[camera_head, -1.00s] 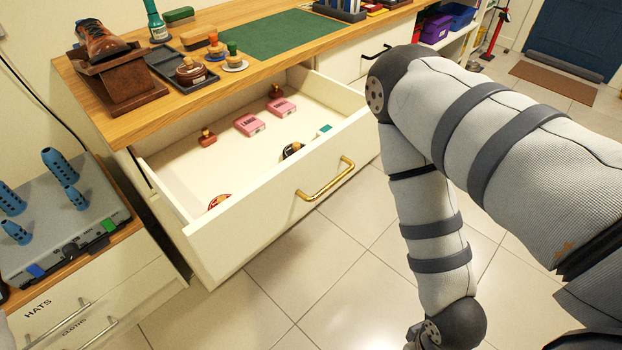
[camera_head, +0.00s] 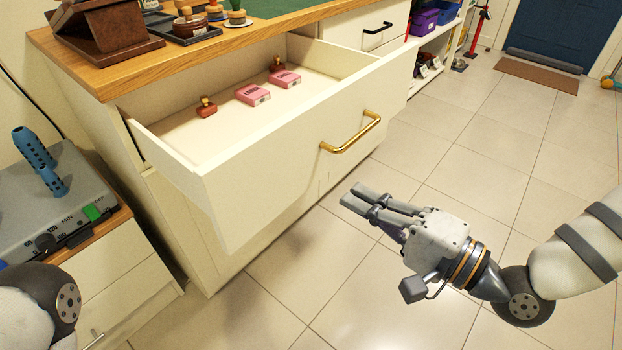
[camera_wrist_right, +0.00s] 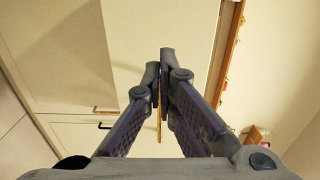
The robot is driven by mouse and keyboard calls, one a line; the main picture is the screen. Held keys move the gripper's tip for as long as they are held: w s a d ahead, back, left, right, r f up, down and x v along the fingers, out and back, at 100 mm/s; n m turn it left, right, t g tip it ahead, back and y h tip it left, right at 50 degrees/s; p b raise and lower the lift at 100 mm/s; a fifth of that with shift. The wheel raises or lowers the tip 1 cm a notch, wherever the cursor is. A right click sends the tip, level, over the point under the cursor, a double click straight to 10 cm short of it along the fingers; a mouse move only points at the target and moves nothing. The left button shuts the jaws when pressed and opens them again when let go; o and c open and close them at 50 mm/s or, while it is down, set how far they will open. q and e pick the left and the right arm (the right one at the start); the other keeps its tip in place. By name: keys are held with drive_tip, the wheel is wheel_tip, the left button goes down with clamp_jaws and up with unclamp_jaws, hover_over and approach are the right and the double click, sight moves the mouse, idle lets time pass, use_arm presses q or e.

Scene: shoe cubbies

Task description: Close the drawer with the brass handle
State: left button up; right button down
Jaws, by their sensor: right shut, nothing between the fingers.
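The white drawer (camera_head: 270,160) with the brass handle (camera_head: 351,133) is pulled out of the wooden-topped cabinet. Its inside shows two pink boxes and small wooden-knobbed items. My right gripper (camera_head: 362,199) is shut and empty, below and to the right of the brass handle, apart from the drawer front in the head view. In the right wrist view, its fingers (camera_wrist_right: 165,58) are together, and a thin strip of brass (camera_wrist_right: 159,118) shows between and behind them. My left gripper is not in view; only part of my left arm shows at lower left.
A second front with a black handle (camera_head: 377,28) is beside the open drawer. A grey device with a blue holder (camera_head: 40,160) stands on a low cabinet at left. The wooden worktop (camera_head: 90,75) holds a shoe stand and tray. The tiled floor (camera_head: 480,165) is clear at right.

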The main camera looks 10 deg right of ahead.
sight(294, 165)
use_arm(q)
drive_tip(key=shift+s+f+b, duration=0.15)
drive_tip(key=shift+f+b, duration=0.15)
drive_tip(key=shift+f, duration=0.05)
use_arm(e)
drive_tip(key=x, duration=1)
drive_tip(key=shift+a, duration=0.1)
